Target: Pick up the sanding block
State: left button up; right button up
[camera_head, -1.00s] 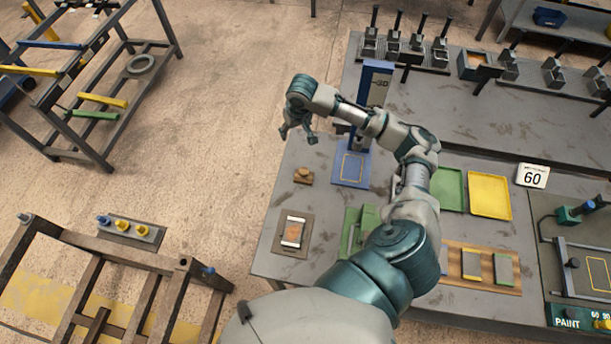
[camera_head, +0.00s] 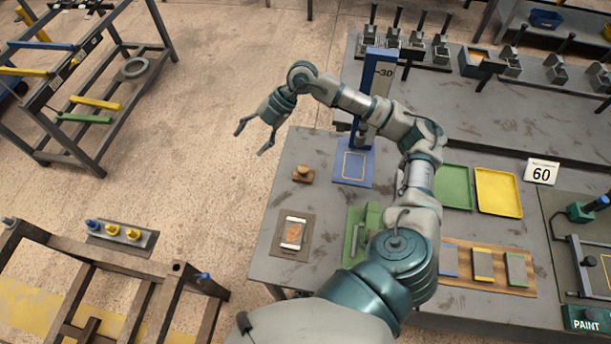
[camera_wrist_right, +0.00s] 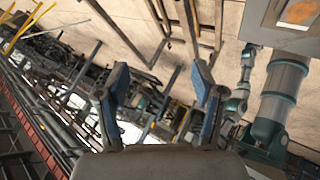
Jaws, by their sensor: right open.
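I cannot tell for certain which piece is the sanding block. A small wooden block with a rounded knob (camera_head: 303,174) sits near the table's left edge. Grey blocks with coloured edges, including a yellow-edged block (camera_head: 483,264) and a green-edged block (camera_head: 516,269), lie on a wooden board (camera_head: 462,284) at the right front. My right gripper (camera_head: 252,141) is open and empty, out past the table's left edge, above and left of the knobbed block. Its two blue-padded fingers stand apart in the wrist view (camera_wrist_right: 159,68). My left gripper is not in view.
A blue stand marked 30 (camera_head: 371,90) rises behind the knobbed block. A framed plate with an orange patch (camera_head: 293,232) lies on the table; green (camera_head: 453,188) and yellow (camera_head: 497,193) trays are right of my arm. A wooden frame (camera_head: 120,255) stands at lower left.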

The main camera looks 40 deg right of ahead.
jog(key=s+d+f+m+g+h, duration=0.1)
jog(key=s+d+f+g+h, duration=0.1)
jog(key=d+f+h, duration=0.5)
jog(key=m+h, duration=0.1)
jog(key=h, duration=0.1)
send_over(303, 168)
jog(key=f, duration=1)
jog(key=shift+w+d+f, duration=0.2)
jog(key=shift+d+f, duration=0.05)
jog(key=shift+f, duration=0.15)
jog(key=shift+s+a+f, duration=0.1)
jog(key=shift+a+f, duration=0.25)
jog(key=shift+f, duration=0.15)
notch_tip(303, 168, down, 4)
jog(key=shift+s+r+p, duration=0.15)
jog(key=shift+r+p, duration=0.05)
jog(key=shift+p, duration=0.1)
jog(key=shift+f, duration=0.35)
jog(key=shift+d+f, duration=0.2)
jog(key=shift+d, duration=0.15)
jog(key=shift+c, duration=0.5)
jog(key=c, duration=0.8)
jog(key=shift+a+r, duration=0.1)
jog(key=shift+a, duration=0.05)
jog(key=c, duration=0.4)
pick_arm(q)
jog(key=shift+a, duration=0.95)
pick_arm(e)
jog(key=shift+a, duration=0.15)
